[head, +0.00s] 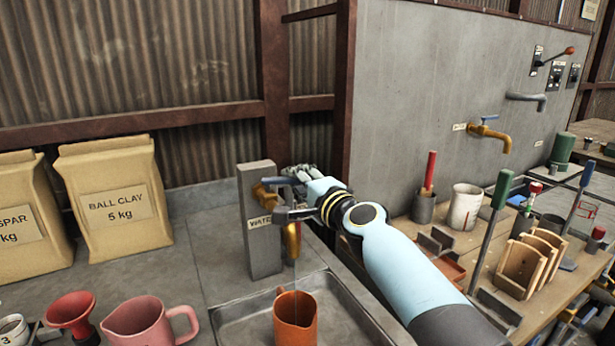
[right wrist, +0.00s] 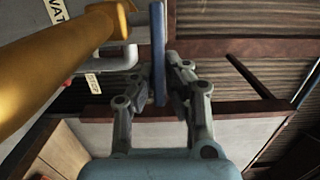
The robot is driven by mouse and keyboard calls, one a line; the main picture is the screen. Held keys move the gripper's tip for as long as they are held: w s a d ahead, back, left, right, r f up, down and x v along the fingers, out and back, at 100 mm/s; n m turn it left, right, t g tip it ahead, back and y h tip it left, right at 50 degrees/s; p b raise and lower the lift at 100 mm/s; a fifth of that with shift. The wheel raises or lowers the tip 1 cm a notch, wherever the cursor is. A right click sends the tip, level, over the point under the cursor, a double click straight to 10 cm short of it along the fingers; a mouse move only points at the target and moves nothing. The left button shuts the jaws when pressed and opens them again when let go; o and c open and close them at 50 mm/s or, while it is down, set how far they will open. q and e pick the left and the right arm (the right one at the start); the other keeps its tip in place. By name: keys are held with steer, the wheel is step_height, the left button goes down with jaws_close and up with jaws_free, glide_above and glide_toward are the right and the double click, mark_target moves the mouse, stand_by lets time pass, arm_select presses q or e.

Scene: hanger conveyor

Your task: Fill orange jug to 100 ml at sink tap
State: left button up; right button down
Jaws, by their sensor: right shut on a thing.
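The orange jug (head: 296,318) stands in the sink basin (head: 235,318), below the brass tap (head: 292,240). A faint pale streak shows between spout and jug; I cannot tell for sure that it is water. The level in the jug and any marks are not readable. My right gripper (head: 287,197) is at the top of the tap. In the right wrist view my right gripper (right wrist: 160,78) is shut on the blue tap lever (right wrist: 158,45), with a finger on each side. The lever also shows in the head view (head: 283,181). My left gripper is not in view.
A pink jug (head: 150,322) and a red funnel (head: 72,312) stand left of the sink. Clay bags (head: 115,195) stand behind. A grey post (head: 260,225) bears the tap. The bench right of my arm is crowded with tools and wooden pieces (head: 530,262).

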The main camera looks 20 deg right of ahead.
steer(key=shift+s+f, duration=0.1)
steer(key=shift+f, duration=0.15)
steer(key=c, duration=1.4)
jaws_free()
steer(key=shift+r, duration=0.1)
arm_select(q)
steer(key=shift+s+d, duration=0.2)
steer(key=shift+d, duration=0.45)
arm_select(e)
steer(key=shift+o, duration=0.2)
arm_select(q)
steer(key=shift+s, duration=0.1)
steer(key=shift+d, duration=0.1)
arm_select(e)
steer(key=v, duration=1.2)
steer(key=shift+a, duration=0.15)
